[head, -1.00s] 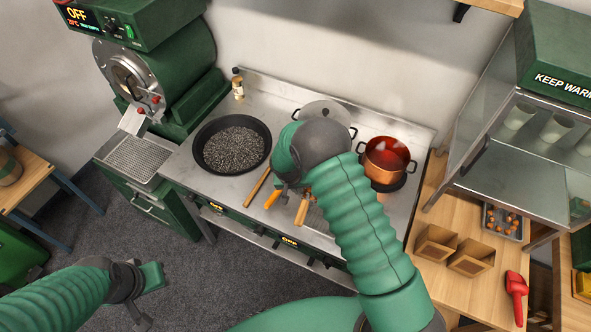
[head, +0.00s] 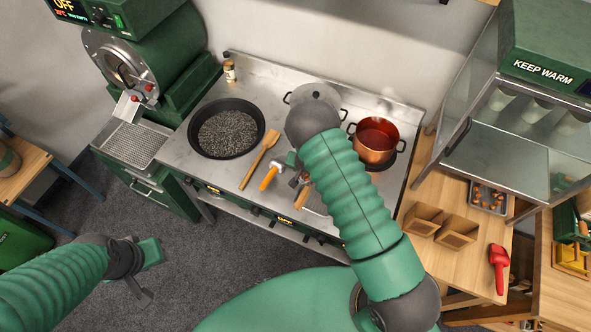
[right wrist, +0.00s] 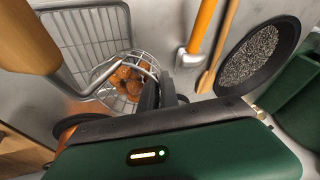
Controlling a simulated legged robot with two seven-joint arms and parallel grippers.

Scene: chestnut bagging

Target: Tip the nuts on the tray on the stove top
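In the right wrist view, orange-brown nuts (right wrist: 124,80) lie in a round wire basket (right wrist: 134,58) with a wooden handle (right wrist: 24,40). The handle also shows in the head view (head: 301,199). A metal tray with a wire grid (right wrist: 84,38) lies beside and below the basket on the stove top. My right gripper (right wrist: 158,92) is at the basket's rim. Its dark fingers are close together, but I cannot tell whether they pinch the rim. In the head view my right arm hides most of the basket and tray. My left gripper (head: 145,275) hangs over the floor, away from the stove, and looks empty.
A black pan (head: 228,130) of dark pebbles and a copper pot (head: 374,140) stand on the stove top (head: 185,155). A wooden spatula (head: 261,158) and an orange-handled tool (head: 270,177) lie between. Paper boxes (head: 440,225) and a red scoop (head: 498,265) are on the right counter.

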